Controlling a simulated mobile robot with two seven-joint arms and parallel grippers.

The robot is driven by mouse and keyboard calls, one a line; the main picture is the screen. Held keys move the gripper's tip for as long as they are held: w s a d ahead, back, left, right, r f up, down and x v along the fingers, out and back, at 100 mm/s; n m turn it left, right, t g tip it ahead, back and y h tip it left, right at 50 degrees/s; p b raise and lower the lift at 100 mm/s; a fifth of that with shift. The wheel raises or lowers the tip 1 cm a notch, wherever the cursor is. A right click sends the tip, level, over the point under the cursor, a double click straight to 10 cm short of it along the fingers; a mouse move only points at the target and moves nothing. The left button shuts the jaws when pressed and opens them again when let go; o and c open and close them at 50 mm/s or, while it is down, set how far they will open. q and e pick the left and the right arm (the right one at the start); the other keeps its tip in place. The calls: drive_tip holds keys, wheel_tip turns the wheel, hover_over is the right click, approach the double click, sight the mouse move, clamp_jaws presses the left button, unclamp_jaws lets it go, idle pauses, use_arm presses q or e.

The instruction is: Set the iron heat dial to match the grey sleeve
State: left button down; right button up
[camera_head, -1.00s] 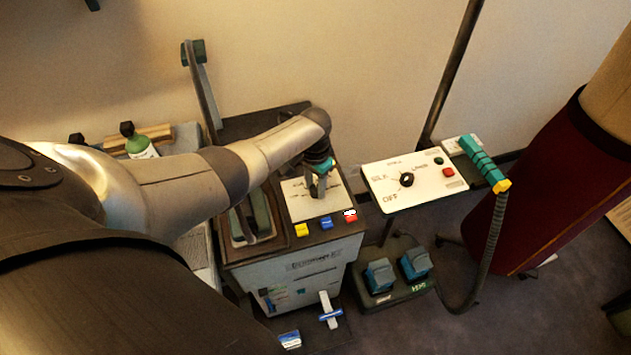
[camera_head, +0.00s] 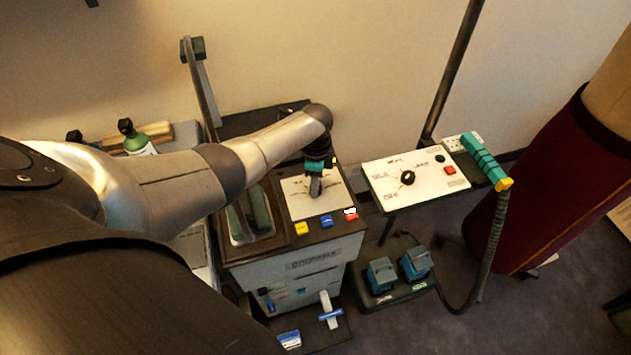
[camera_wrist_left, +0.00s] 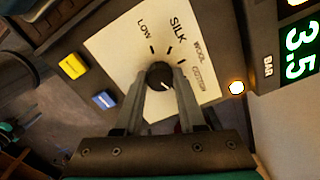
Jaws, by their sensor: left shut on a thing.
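A black dial (camera_wrist_left: 159,75) sits on a white plate (camera_wrist_left: 112,48) marked LOW, SILK, WOOL and what looks like COTTON. My left gripper (camera_wrist_left: 160,82) is shut on this dial, a finger on either side. A pale mark on the dial shows between the fingers, toward the lower right in the left wrist view. In the head view my left gripper (camera_head: 316,184) reaches down over the same plate (camera_head: 300,206) and hides the dial. No grey sleeve can be made out. My right gripper is not in view.
A second black dial (camera_head: 407,177) stands on a separate white panel (camera_head: 385,170) to the right, marked OFF and SILK. Yellow (camera_head: 302,228), blue (camera_head: 326,221) and red (camera_head: 351,216) buttons line the front edge by my gripper. A teal-handled tool (camera_head: 484,160) rests far right.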

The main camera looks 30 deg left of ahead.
use_arm(q)
drive_tip(key=shift+m, duration=1.1)
drive_tip(key=shift+w+r, duration=0.1)
drive_tip(key=c, duration=0.5)
unclamp_jaws()
drive_tip(key=shift+r, duration=0.55)
wheel_tip(320, 180, up, 14)
drive_tip(key=p, duration=0.2)
drive_tip(key=shift+p, duration=0.4)
